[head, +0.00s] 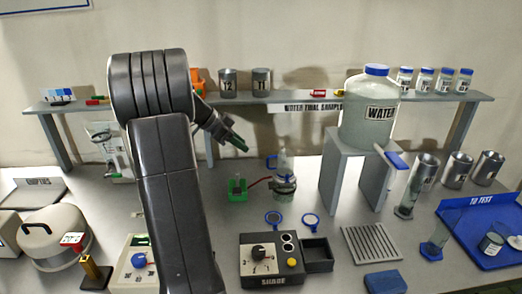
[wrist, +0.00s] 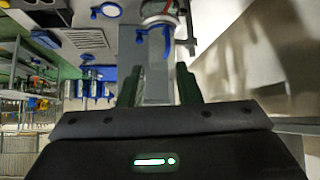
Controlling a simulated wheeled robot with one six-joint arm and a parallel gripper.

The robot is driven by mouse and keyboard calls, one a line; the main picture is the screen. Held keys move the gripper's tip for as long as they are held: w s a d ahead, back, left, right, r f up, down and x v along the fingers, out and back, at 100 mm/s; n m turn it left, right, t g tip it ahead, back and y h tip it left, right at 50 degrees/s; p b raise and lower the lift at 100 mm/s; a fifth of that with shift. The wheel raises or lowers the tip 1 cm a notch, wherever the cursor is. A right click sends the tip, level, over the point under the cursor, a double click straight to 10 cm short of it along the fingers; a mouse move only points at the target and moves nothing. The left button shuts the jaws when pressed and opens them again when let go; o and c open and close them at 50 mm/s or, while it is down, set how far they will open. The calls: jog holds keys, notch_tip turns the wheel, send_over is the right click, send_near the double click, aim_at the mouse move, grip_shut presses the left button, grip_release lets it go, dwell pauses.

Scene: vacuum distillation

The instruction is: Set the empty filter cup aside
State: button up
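A clear glass cup with a blue loop handle (head: 273,162) sits on top of a glass vessel (head: 284,185) near the middle of the bench. Whether the cup is empty cannot be told. My gripper (head: 235,143) is above and to the left of the cup, apart from it, with its dark green fingers pointing right and down. In the wrist view my fingers (wrist: 160,88) stand apart with nothing visibly clamped between them. The glassware with a blue handle (wrist: 168,42) appears beyond the fingertips at the top of that view.
A red tube joins the vessel to a green block (head: 237,190) on its left. Two blue-rimmed rings (head: 311,220) lie in front. A grey stand (head: 345,178) with a WATER jug (head: 371,108) rises to the right. A shelf (head: 300,99) runs behind. A slotted rack (head: 371,244) lies front right.

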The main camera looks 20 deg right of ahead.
aim_at(268, 159)
jog(key=p+x, duration=0.1)
jog(key=x, duration=0.3)
jog(key=p+x, duration=0.1)
jog(key=x, duration=0.4)
jog(key=w+p+x, duration=0.1)
jog(key=x, duration=0.3)
jog(key=shift+w+d+f, duration=0.1)
jog(key=shift+d, duration=0.35)
grip_shut()
